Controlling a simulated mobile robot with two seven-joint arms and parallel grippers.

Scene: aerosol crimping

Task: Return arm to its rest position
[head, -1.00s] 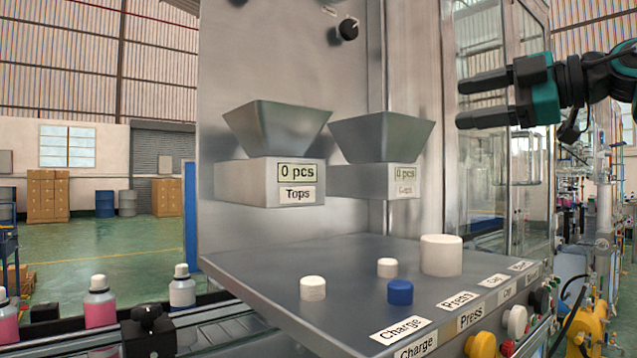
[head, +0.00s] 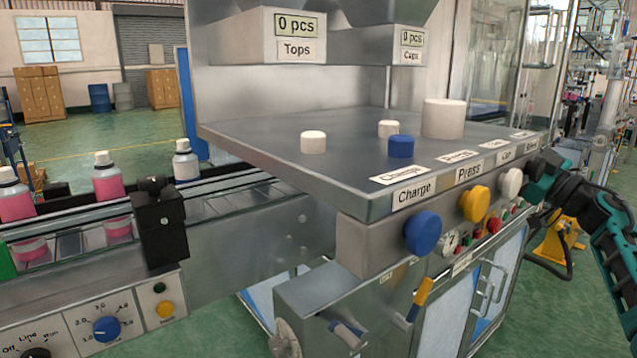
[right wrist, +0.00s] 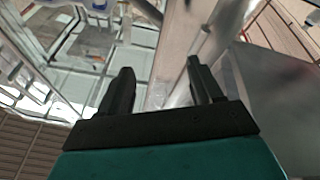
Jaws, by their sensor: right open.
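My right arm comes in at the right edge of the head view, with its teal and black wrist beside the machine's front right corner. The fingers are hard to make out there. In the right wrist view my right gripper (right wrist: 158,78) has its two black fingers apart with nothing between them. Blurred grey machine panels and a post show beyond the fingers. My left gripper is not in view.
The crimping machine's table (head: 270,135) holds white and blue caps. A blue knob (head: 422,232), yellow knob (head: 474,204) and white knob (head: 509,183) stick out in front. A conveyor with pink bottles (head: 108,178) runs at left.

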